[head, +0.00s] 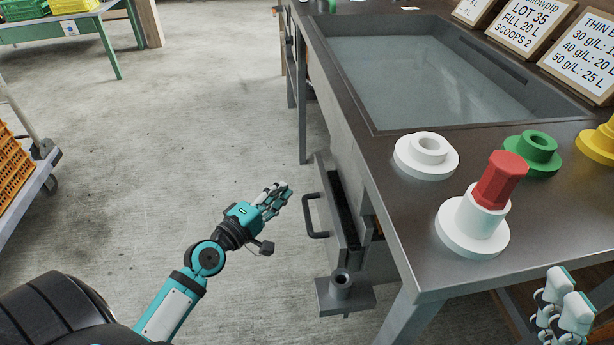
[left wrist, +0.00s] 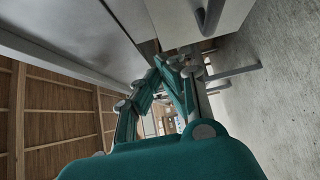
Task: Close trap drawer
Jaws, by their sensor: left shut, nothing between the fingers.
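The grey trap drawer (head: 335,225) sticks out from under the left side of the dark bench, with a dark narrow opening along its top. Its dark bar handle (head: 308,216) faces left. My left gripper (head: 284,194) is shut and empty, just left of the drawer front and a little above the handle in the picture. I cannot tell whether it touches. In the left wrist view my left gripper (left wrist: 178,72) points toward grey panels and a bar handle (left wrist: 232,72). My right gripper (head: 562,305) shows at the lower right edge; its jaw state is unclear.
The bench (head: 400,240) has a sunken water tank, white holders (head: 426,156), a green holder (head: 532,153) and a red plug (head: 500,180). A grey bracket (head: 345,295) juts out below the drawer. Concrete floor to the left is clear up to a cart (head: 30,185).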

